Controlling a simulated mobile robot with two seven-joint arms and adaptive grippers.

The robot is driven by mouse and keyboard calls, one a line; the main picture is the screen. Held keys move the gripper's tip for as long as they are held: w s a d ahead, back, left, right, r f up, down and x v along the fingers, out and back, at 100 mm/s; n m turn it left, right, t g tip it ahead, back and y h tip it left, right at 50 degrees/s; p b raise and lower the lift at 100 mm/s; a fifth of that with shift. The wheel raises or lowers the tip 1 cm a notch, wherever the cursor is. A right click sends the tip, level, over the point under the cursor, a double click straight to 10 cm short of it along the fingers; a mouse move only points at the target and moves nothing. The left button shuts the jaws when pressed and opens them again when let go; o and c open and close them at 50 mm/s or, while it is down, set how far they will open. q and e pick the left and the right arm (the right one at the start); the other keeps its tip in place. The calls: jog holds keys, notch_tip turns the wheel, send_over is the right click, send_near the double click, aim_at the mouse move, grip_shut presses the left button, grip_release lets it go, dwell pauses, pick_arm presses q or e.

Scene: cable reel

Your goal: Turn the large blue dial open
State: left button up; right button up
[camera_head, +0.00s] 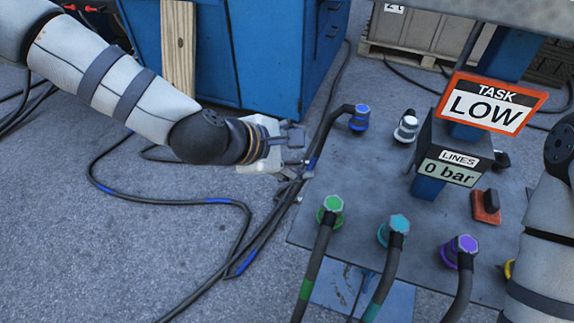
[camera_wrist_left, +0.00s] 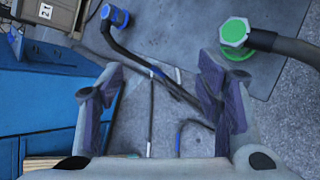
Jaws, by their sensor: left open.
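A blue dial-like fitting (camera_head: 360,117) stands near the back left edge of the grey plate (camera_head: 330,170), with a black hose running from it to the left. It also shows in the left wrist view (camera_wrist_left: 117,16), at the top left, beyond the fingers. My left gripper (camera_head: 297,153) is open and empty, left of the plate and apart from the blue fitting. Its two spread fingers (camera_wrist_left: 150,90) show in the left wrist view with floor and hoses between them. My right arm shows at the right edge of the head view, but its gripper is out of view.
Green (camera_head: 331,208), teal (camera_head: 395,229) and purple (camera_head: 460,250) fittings with hoses line the plate's front. A white fitting (camera_head: 406,127) stands near the column with signs reading LOW (camera_head: 486,107) and 0 bar (camera_head: 447,173). A blue cabinet (camera_head: 270,55) stands behind my left arm.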

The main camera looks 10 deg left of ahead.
pick_arm(q)
jog(key=shift+m+g, duration=0.5)
jog(key=shift+m, duration=0.3)
jog(key=f, duration=0.1)
jog(key=s+f, duration=0.2)
jog(key=f, duration=0.1)
jog(key=shift+s+a, duration=0.2)
jog(key=shift+a, duration=0.1)
jog(key=s+a+f+m+g+y, duration=0.25)
jog(key=s+f+m, duration=0.25)
jog(key=s+f, duration=0.45)
jog(key=s+a+f+m+g+y, duration=0.1)
jog(key=s+a+f+m+g, duration=0.1)
jog(key=s, duration=0.5)
jog(key=s+a+f+m+g, duration=0.2)
jog(key=s+a+m, duration=0.3)
jog(key=s, duration=0.3)
jog(key=s+a+f+m+g+y, duration=0.1)
jog(key=s+a+m, duration=0.3)
jog(key=s, duration=0.4)
jog(key=shift+f+m+g+y, duration=0.4)
jog(key=shift+f+g, duration=0.15)
jog(key=shift+g, duration=0.3)
